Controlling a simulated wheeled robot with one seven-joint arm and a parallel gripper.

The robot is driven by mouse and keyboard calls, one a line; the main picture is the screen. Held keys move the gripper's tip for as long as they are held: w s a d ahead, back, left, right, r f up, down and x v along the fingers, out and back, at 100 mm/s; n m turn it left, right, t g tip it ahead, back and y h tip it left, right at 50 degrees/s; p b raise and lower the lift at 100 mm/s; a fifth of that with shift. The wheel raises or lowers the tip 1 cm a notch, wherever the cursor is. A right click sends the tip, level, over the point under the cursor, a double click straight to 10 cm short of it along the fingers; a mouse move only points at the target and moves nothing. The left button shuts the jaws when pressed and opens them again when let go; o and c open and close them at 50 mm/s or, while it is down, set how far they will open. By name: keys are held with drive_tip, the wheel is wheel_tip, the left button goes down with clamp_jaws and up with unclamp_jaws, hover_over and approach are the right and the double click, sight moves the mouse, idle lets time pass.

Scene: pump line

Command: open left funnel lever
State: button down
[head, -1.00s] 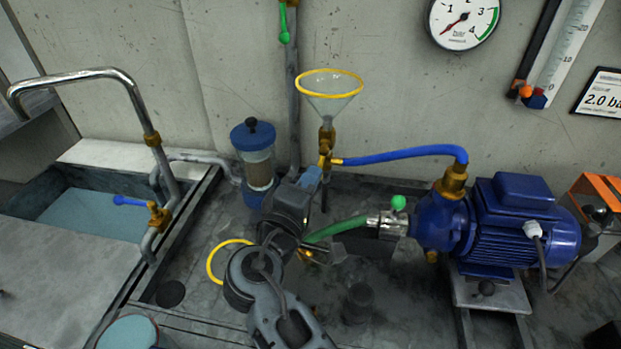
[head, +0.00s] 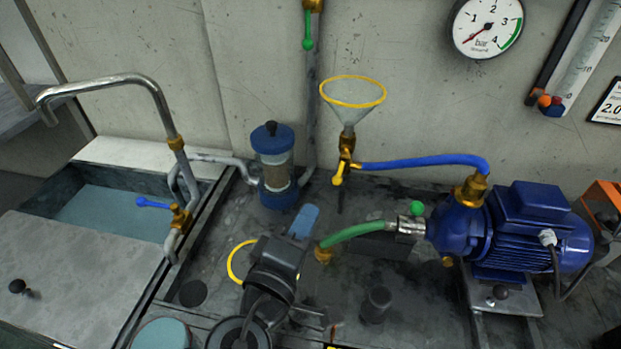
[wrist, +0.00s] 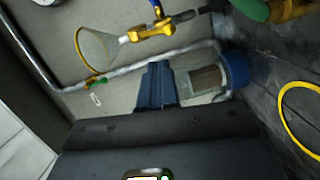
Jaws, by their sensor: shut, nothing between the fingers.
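A clear funnel with a yellow rim (head: 352,92) stands before the wall in the head view, and its rim shows in the wrist view (wrist: 81,52). It is the only funnel I see. Below it is a brass valve (head: 347,150) with a yellow lever (head: 339,174) pointing down and slightly left. The brass valve also shows in the wrist view (wrist: 150,31). My gripper (head: 306,219) is below and left of the lever in the head view, apart from it. Its blue fingers (wrist: 157,84) are shut and empty.
A blue hose (head: 425,161) runs right from the valve to the blue pump (head: 510,235). A blue-capped filter (head: 274,165) stands left of the valve. A green hose (head: 352,233) and a yellow ring (head: 233,262) are close to my gripper.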

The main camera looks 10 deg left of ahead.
sight(341, 169)
drive_tip(key=p+x, duration=0.2)
drive_tip(key=x, duration=0.7)
drive_tip(key=shift+w, duration=0.3)
drive_tip(key=shift+d+r, duration=0.1)
drive_tip(key=shift+d, duration=0.05)
